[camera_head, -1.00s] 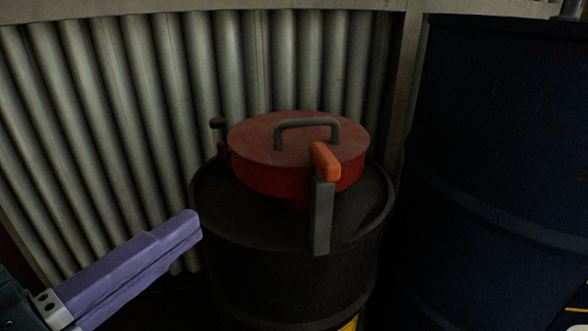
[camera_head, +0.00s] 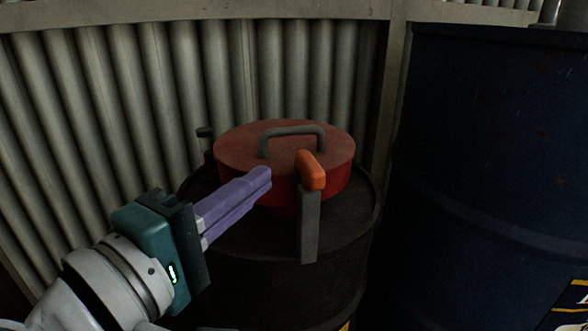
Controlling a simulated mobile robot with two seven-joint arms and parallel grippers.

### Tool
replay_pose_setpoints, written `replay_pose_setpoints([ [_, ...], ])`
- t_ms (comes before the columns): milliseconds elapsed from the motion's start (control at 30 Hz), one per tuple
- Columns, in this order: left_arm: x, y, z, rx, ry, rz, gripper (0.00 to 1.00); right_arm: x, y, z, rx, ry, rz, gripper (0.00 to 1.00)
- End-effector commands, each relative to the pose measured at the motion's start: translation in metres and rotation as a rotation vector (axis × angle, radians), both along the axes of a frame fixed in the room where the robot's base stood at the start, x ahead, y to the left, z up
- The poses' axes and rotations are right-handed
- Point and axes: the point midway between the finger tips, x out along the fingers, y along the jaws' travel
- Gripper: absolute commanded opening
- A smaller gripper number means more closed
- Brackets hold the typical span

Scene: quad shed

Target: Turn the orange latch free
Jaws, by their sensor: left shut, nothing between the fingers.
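The orange latch (camera_head: 311,170) sits at the front right edge of a round red lid (camera_head: 236,146). It lies over the lid's rim, at the top of a grey upright post (camera_head: 310,228). The lid has a dark grey loop handle (camera_head: 292,132) and rests on a black drum (camera_head: 346,226). My left gripper (camera_head: 268,178), with purple fingers, is shut and empty. Its tips are just left of the latch, in front of the lid's side, with a gap to the latch. Whether the tips touch the lid I cannot tell. My right gripper is out of view.
A large dark blue drum (camera_head: 490,160) stands close on the right. A corrugated metal wall (camera_head: 110,110) runs behind. A small dark post (camera_head: 205,140) stands at the lid's left. Space in front of the latch looks clear.

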Motion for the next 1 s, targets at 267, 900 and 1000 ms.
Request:
replay_pose_setpoints([
  [267, 0.007, -0.028, 0.0, -0.001, 0.002, -0.001, 0.0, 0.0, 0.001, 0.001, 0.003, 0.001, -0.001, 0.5],
  [900, 0.007, -0.032, 0.001, -0.002, 0.004, 0.034, 0.0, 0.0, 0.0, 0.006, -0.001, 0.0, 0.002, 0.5],
  [1000, 0.006, -0.032, 0.0, -0.002, 0.003, 0.053, 0.0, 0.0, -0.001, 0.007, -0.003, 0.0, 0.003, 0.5],
])
